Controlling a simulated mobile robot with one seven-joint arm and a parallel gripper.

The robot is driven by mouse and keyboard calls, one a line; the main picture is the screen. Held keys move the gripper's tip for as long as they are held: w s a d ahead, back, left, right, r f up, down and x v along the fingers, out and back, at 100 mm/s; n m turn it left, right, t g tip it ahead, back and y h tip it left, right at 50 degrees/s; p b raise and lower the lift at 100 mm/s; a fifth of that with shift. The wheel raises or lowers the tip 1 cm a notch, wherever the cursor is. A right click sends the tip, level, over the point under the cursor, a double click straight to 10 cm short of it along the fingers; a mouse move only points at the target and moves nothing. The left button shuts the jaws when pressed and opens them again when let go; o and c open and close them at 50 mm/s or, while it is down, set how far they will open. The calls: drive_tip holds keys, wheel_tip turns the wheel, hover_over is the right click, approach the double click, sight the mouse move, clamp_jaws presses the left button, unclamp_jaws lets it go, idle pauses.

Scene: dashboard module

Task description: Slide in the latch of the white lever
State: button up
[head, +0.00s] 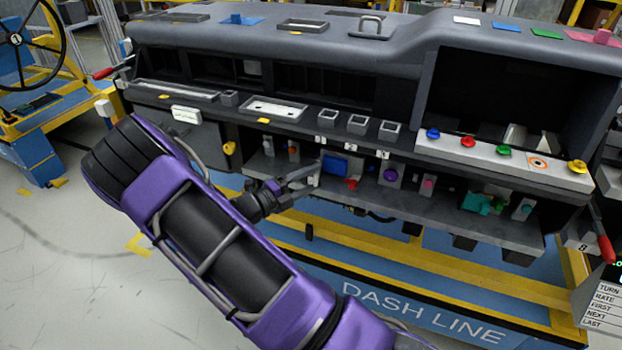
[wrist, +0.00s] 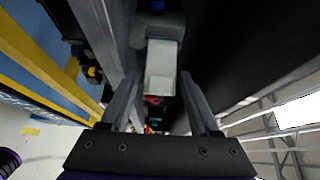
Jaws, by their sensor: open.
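My gripper (head: 303,180) reaches in from the left to the lower shelf of the dashboard module. Its fingers are apart. In the wrist view my gripper (wrist: 160,88) has one finger on each side of a pale white block (wrist: 162,68), which looks like the white lever. I see a gap to the right finger; contact with the left finger is unclear. The block comes out of a grey mount (wrist: 163,28). In the head view a small white piece (head: 313,167) shows at my fingertips, partly hidden by them. I cannot make out the latch.
The shelf (head: 440,217) also carries a blue box (head: 336,165), a purple knob (head: 390,174) and a teal block (head: 476,203) to the right. The floor (head: 60,260) at the left is clear.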

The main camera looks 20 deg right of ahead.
clamp_jaws()
drive_tip(key=shift+w+a+r+m+g, duration=0.1)
drive_tip(key=shift+w+m+g, duration=0.15)
drive_tip(key=shift+m+g, duration=0.25)
drive_tip(key=shift+w+a+m+g+p, duration=0.25)
drive_tip(key=shift+m+g, duration=0.25)
drive_tip(key=shift+g, duration=0.45)
drive_tip(key=shift+w+a+m+g+p, duration=0.1)
drive_tip(key=shift+w+a+m+g, duration=0.1)
drive_tip(key=shift+m+g, duration=0.55)
drive_tip(key=shift+n, duration=0.25)
unclamp_jaws()
drive_tip(key=a, duration=1.7)
drive_tip(key=shift+w+a, duration=0.2)
drive_tip(key=shift+w, duration=0.25)
